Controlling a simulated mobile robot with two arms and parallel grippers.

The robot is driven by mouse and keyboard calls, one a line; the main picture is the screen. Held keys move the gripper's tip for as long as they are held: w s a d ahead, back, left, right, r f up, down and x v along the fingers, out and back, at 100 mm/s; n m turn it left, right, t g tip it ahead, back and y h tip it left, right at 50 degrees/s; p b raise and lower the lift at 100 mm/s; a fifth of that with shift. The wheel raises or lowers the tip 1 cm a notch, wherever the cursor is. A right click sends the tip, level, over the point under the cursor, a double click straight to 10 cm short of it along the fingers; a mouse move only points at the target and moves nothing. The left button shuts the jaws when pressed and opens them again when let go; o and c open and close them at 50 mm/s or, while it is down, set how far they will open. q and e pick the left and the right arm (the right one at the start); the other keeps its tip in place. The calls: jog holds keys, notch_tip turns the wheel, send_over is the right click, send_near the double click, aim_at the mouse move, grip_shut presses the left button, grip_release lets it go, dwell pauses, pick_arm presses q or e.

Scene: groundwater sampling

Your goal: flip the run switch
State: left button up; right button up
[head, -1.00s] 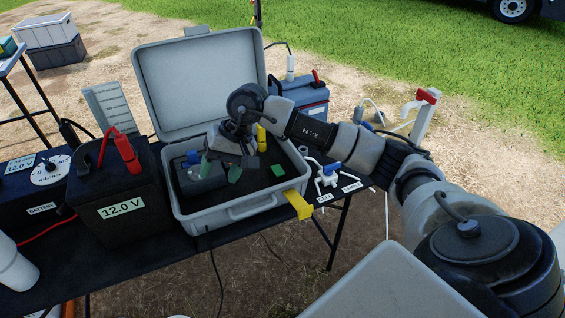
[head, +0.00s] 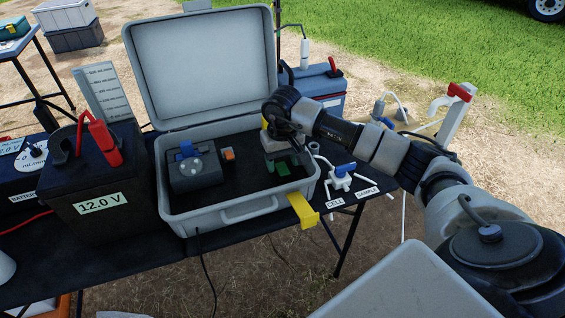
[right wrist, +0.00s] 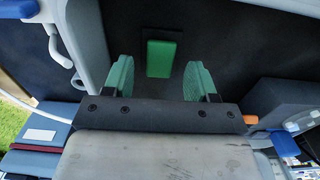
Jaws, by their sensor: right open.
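The open grey case (head: 245,212) holds a dark control box (head: 195,175) with a blue part (head: 187,150) on top and an orange piece (head: 228,154) at its right end. A green rectangular piece (right wrist: 162,58) lies on the case's dark floor. I cannot tell for certain which piece is the run switch. My right gripper (head: 284,163) is over the right part of the case. In the right wrist view its green fingertips (right wrist: 200,80) are apart and empty, with the green piece ahead between them, not visibly touched. My left gripper is out of view.
A black 12.0 V battery (head: 100,180) stands left of the case. The raised lid (head: 210,65) rises behind. A yellow tab (head: 302,210) projects at the front right corner. A blue-handled valve (head: 342,175) stands to the right on the table.

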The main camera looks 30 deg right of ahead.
jog(key=shift+f, duration=0.65)
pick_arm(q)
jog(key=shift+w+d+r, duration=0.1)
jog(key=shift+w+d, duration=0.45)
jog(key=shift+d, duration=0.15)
pick_arm(e)
jog(key=shift+c, duration=1)
jog(key=c, duration=0.7)
jog(key=shift+w+g+b, duration=0.3)
jog(key=shift+g+b, duration=0.3)
jog(key=shift+g, duration=0.2)
jog(key=shift+g+y, duration=0.3)
jog(key=shift+g, duration=0.1)
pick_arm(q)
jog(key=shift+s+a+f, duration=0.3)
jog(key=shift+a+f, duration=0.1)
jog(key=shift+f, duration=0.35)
